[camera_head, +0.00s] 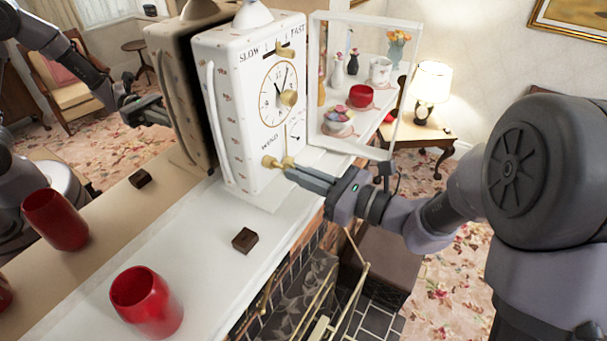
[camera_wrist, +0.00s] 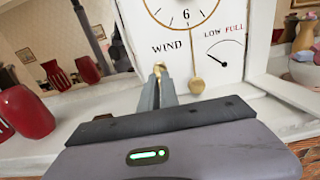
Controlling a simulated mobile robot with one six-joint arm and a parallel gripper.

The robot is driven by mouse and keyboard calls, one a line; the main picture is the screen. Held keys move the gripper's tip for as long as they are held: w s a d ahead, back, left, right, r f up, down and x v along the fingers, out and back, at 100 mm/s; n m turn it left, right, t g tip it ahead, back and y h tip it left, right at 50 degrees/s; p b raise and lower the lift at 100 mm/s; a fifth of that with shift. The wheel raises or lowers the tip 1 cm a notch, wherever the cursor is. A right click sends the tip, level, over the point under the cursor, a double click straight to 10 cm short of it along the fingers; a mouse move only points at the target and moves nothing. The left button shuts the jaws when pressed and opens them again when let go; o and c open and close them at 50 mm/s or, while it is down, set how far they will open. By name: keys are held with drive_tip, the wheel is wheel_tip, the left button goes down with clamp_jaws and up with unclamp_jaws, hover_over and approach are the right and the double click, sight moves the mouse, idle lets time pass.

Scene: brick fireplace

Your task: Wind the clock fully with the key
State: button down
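The white clock (camera_head: 235,110) stands upright on the mantel, its dial facing right in the head view; its lower face fills the top of the wrist view (camera_wrist: 205,85). Its framed glass door (camera_head: 405,100) is swung open. The brass key (camera_head: 270,162) is at the clock's lower front by the word WIND; its tip shows in the wrist view (camera_wrist: 159,68). My gripper (camera_head: 290,172) has its fingers close together on the key. The fingers hide how far the key sits in the hole. The LOW–FULL gauge (camera_wrist: 224,55) has its needle toward the LOW side.
A red cup (camera_head: 147,300) and a small dark block (camera_head: 245,240) are on the white mantel (camera_head: 190,240). Vases, a red bowl (camera_head: 360,96) and a mug (camera_head: 380,70) stand beyond the clock. A mirror behind reflects them. The fireplace opening is below.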

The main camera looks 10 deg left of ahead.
drive_tip(key=shift+w+a, duration=0.1)
drive_tip(key=shift+a, duration=0.1)
drive_tip(key=shift+r+m+p, duration=0.2)
drive_tip(key=shift+m+p, duration=0.4)
drive_tip(key=shift+p, duration=0.3)
drive_tip(key=shift+m+p, duration=0.9)
drive_tip(key=shift+p, duration=0.1)
drive_tip(key=shift+m+p, duration=0.55)
drive_tip(key=shift+m, duration=0.05)
drive_tip(key=shift+f, duration=0.2)
